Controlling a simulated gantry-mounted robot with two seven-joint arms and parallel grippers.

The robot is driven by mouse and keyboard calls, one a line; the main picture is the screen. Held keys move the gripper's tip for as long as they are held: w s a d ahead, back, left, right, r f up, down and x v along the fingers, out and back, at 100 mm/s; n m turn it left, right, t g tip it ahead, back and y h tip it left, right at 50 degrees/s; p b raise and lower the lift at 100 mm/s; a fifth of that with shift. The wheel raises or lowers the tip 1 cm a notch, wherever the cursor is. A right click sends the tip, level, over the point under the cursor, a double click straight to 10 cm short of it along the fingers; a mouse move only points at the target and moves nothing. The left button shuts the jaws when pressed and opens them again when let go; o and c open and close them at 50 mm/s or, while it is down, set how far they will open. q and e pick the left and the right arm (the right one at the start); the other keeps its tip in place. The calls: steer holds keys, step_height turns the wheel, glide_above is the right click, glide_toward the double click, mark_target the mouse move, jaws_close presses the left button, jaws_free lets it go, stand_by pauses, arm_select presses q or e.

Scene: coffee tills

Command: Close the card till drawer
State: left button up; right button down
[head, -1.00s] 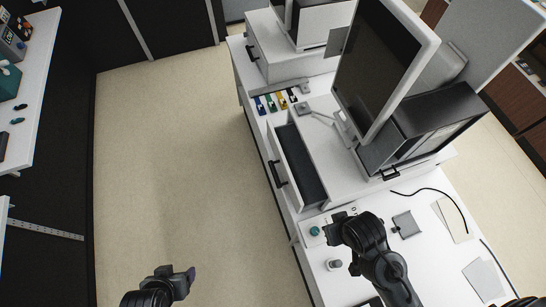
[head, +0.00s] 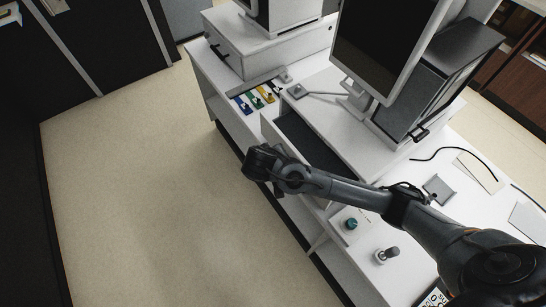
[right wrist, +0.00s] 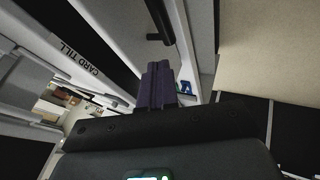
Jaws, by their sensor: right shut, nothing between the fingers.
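The card till drawer (head: 303,140) stands open, its dark tray pulled out from the white counter. In the right wrist view, the "CARD TILL" label (right wrist: 79,60) shows on a white strip, with the drawer's black handle (right wrist: 160,22) near the top. My right gripper (head: 258,162) is on the outer side of the drawer front, near its middle, and my arm hides the near part of the drawer. Its dark purple fingers (right wrist: 157,85) are shut and empty, just below the handle; I cannot tell whether they touch the front. My left gripper is out of view.
A monitor (head: 385,45) and a dark box-shaped unit (head: 440,85) stand on the counter behind the drawer. Another till (head: 265,45) is at the far end, near several coloured tabs (head: 255,97). The floor (head: 140,180) left of the counter is clear.

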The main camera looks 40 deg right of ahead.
steer(key=w+r+x, duration=0.1)
steer(key=x, duration=0.8)
steer(key=shift+w+d+f, duration=0.25)
steer(key=shift+w+d, duration=0.1)
steer(key=shift+w, duration=0.05)
